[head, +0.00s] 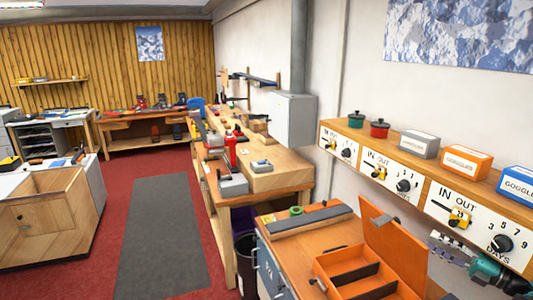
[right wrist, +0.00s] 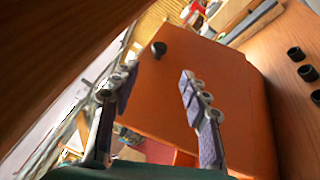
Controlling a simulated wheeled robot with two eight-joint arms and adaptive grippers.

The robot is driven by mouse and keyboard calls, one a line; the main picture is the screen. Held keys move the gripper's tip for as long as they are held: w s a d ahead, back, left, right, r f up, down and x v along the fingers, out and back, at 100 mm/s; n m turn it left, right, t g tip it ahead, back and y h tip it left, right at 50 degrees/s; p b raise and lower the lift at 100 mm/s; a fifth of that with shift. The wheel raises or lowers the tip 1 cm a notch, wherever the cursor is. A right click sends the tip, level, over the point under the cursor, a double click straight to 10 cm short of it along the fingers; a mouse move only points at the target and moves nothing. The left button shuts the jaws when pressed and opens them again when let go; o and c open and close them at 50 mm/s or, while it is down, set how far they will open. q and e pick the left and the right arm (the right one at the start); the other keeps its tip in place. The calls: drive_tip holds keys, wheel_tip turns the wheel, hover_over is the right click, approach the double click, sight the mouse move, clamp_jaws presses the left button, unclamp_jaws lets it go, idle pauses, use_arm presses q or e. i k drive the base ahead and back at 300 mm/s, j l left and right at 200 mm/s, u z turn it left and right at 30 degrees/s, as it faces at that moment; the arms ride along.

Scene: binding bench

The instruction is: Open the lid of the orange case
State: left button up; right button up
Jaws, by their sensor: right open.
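The orange case (head: 335,268) sits on the wooden bench at the lower right of the head view, its divided inside showing and looking empty. Its lid (head: 394,240) stands raised on the case's right side, tilted up. My right gripper (head: 447,247) is just right of the lid, apart from it in the head view. In the right wrist view my right gripper (right wrist: 160,92) has its two fingers spread, with nothing between them. A large orange panel (right wrist: 220,75), which looks like the lid, fills the view beyond the fingers. My left gripper is not in view.
A shelf unit with IN/OUT dials (head: 455,211) runs along the right wall close to my right arm. A dark-topped wooden block (head: 305,219) lies behind the case. Black round knobs (right wrist: 295,53) show at the right of the wrist view.

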sight(388, 243)
drive_tip(key=k, duration=0.95)
